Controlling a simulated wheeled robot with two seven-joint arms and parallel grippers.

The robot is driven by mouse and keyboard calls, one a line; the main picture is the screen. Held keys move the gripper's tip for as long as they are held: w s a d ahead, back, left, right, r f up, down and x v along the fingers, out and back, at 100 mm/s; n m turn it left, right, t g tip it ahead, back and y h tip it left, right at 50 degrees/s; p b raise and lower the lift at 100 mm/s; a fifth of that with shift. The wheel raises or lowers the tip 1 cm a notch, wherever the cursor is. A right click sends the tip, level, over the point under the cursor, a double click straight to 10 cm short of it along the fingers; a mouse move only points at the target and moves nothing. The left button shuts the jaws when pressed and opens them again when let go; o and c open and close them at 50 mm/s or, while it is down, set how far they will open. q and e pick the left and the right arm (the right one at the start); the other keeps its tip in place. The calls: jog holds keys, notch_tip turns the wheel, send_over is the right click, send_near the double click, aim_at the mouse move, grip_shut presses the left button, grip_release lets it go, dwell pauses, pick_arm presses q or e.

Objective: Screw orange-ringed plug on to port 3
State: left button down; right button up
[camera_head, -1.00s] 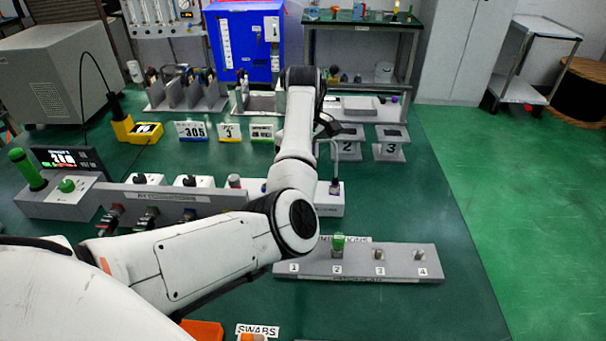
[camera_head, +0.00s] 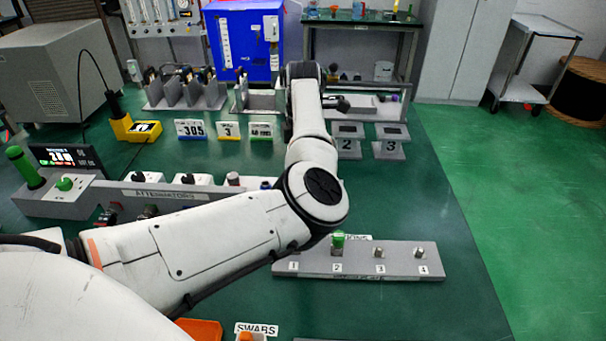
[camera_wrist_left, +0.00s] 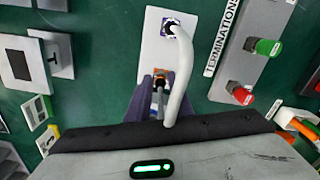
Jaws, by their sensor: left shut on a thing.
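My left arm reaches from the left across the bench in the head view. Its dark gripper (camera_head: 340,104) is mostly hidden behind the forearm there. In the left wrist view the fingers of the left gripper (camera_wrist_left: 159,98) are shut around an orange-ringed plug (camera_wrist_left: 160,74) at the near end of a white plate (camera_wrist_left: 155,52). A bent pale tube runs over it from a purple-ringed port (camera_wrist_left: 172,26). I cannot tell whether the plug is seated. A grey rail (camera_head: 320,262) carries numbered ports, with port 3 (camera_head: 379,253) bare and a green cap (camera_head: 338,240) on port 2.
In the left wrist view a red cap (camera_wrist_left: 241,95) and a green cap (camera_wrist_left: 266,47) sit on a rail at the right. Stands numbered 2 (camera_head: 347,155) and 3 (camera_head: 391,155) are behind. An orange tray (camera_head: 203,331) is at the front. The right bench is clear.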

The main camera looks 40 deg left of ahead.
pick_arm(q)
jog(key=n+b, duration=0.1)
jog(key=n, duration=0.3)
jog(key=shift+w+n, duration=0.1)
jog(key=shift+n, duration=0.3)
jog(key=n+b, duration=0.1)
jog(key=n, duration=0.3)
jog(key=shift+a+n+b, duration=0.1)
jog(key=shift+n+b, duration=0.2)
jog(key=n, duration=0.2)
jog(key=shift+n+b, duration=0.3)
jog(key=shift+b, duration=0.1)
jog(key=n, duration=0.2)
jog(key=shift+n+b, duration=0.35)
jog(key=shift+n, duration=0.05)
jog(key=shift+a+n, duration=0.1)
jog(key=shift+n, duration=0.5)
jog(key=c, duration=1.6)
grip_release()
jog(key=shift+o, duration=0.2)
